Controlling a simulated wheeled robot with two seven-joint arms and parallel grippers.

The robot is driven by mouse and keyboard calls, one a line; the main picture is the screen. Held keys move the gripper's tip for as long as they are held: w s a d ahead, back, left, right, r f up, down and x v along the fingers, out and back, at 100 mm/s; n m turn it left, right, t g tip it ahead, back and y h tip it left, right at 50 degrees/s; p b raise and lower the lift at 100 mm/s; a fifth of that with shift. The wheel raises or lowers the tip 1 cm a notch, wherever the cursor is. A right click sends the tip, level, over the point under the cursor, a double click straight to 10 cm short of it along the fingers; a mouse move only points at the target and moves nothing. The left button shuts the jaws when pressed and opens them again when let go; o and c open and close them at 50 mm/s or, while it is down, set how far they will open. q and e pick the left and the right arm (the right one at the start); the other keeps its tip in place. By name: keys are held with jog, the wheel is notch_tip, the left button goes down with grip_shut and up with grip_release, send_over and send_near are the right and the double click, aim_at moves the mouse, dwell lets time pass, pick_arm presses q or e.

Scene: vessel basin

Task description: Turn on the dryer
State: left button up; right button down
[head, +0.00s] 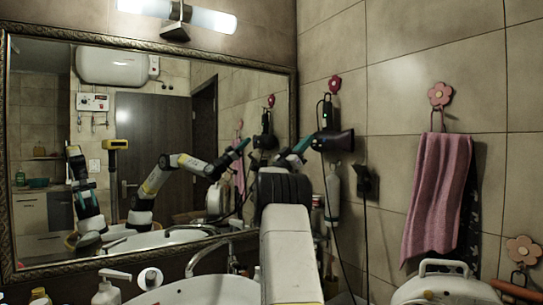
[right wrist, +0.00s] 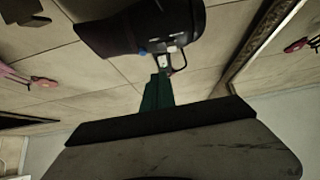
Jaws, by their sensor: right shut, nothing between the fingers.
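In the right wrist view the dryer (right wrist: 150,28) fills the top, with a blue spot and a small pale switch-like part (right wrist: 168,48). My right gripper (head: 303,145) is shut and empty, its teal fingers just left of the dryer. In the right wrist view the right gripper's tips (right wrist: 160,76) are close to the pale part; I cannot tell whether they touch. My left gripper shows only as a mirror reflection.
The framed mirror (head: 150,85) stands left of the dryer. A sink (head: 200,292) with a faucet and bottles lies below. A dark socket (head: 367,182) with a cord and a pink towel (head: 437,190) are to the right.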

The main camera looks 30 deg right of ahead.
jog(key=v, duration=0.3)
jog(key=f+v, duration=0.1)
jog(key=v, duration=0.1)
jog(key=shift+d+f, duration=0.15)
jog(key=shift+f, duration=0.05)
